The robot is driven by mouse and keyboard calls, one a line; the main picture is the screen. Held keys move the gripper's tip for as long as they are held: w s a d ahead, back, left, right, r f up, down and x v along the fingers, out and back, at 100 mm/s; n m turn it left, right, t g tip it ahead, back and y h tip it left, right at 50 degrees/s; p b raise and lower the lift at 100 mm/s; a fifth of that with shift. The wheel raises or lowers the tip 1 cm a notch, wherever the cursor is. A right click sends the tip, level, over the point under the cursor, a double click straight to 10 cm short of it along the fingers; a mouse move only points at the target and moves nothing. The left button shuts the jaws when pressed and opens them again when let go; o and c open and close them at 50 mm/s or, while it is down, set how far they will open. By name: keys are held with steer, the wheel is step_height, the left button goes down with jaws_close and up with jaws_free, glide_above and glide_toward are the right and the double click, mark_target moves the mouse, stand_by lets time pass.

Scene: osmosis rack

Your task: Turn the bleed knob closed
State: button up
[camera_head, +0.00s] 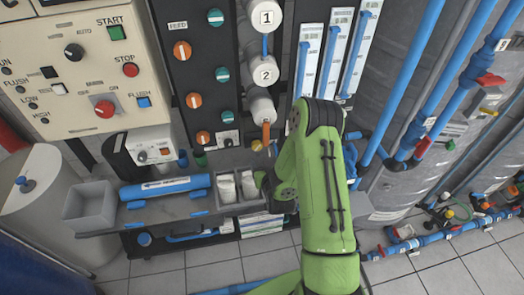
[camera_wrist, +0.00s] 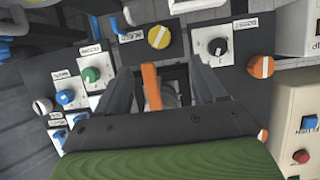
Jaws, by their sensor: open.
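The bleed knob, which I take to be the yellow knob (camera_wrist: 159,37) beside a small white label, sits on a dark panel at the top middle of the wrist view. Its pale pointer mark is slanted. In the head view a small yellow knob (camera_head: 257,145) shows just left of my arm. My gripper (camera_wrist: 163,68) is open, its two dark fingers apart below the yellow knob in the picture and apart from it. An orange handle (camera_wrist: 151,87) shows between the fingers; I cannot tell whether it touches them. In the head view my arm hides the fingers.
A black-and-white knob (camera_wrist: 216,46) and an orange knob (camera_wrist: 261,66) lie right of the yellow one. Green (camera_wrist: 91,74) and blue (camera_wrist: 65,97) knobs lie left. White numbered housings (camera_head: 265,73) stand above my gripper. A grey bin (camera_head: 91,208) stands at lower left.

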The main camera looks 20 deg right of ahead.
mark_target(258, 148)
steer(key=b+x, duration=0.2)
steer(key=x, duration=1)
steer(key=shift+w+d+f, duration=0.15)
steer(key=shift+w+f, duration=0.05)
steer(key=shift+f, duration=0.05)
steer(key=c, duration=1)
steer(key=shift+c, duration=0.2)
